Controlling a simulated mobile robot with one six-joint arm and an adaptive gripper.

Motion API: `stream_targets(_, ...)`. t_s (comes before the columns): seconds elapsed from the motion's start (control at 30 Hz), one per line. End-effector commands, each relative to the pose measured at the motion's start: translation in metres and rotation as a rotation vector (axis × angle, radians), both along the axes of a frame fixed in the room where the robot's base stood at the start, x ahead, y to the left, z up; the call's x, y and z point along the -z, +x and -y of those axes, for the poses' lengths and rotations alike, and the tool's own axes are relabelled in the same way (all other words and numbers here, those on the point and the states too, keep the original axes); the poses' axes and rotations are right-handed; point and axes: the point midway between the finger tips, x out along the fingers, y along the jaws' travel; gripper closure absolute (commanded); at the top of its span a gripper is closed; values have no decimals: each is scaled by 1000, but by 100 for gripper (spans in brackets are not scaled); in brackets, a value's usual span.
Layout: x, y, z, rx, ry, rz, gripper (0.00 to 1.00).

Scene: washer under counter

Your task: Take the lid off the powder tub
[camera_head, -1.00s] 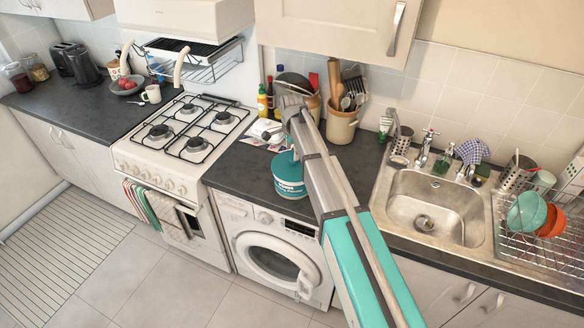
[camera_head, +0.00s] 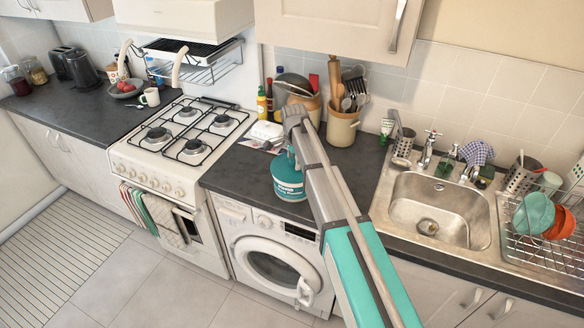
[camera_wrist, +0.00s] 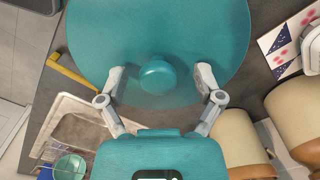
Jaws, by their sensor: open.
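The powder tub (camera_head: 288,188) is teal with pale lettering and stands on the dark counter above the washing machine. My arm partly covers it in the head view. In the wrist view its teal lid (camera_wrist: 110,40) fills the upper middle, with a round teal knob (camera_wrist: 157,74) on it. My gripper (camera_wrist: 160,80) is open, with one finger on each side of the knob. I see gaps between the fingers and the knob, so nothing is held. In the head view the fingers are mostly hidden behind my arm. The lid appears to be on the tub.
A utensil crock (camera_head: 342,126) and bottles stand behind the tub. The gas hob (camera_head: 187,130) is to the left and the sink (camera_head: 437,205) to the right. A white object (camera_head: 267,130) and printed paper lie close behind the tub. Dark counter (camera_head: 235,170) is clear left of the tub.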

Motion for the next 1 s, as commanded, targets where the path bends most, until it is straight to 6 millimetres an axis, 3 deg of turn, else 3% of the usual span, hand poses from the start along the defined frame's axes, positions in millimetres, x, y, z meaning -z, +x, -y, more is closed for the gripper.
stream_targets(0.23,0,0,0,0,0,0,17)
stream_targets(0.6,0,0,0,0,0,0,86)
stream_targets(0.7,0,0,-1,-1,0,0,100)
stream_targets(1.0,-1,0,-1,-1,0,0,100)
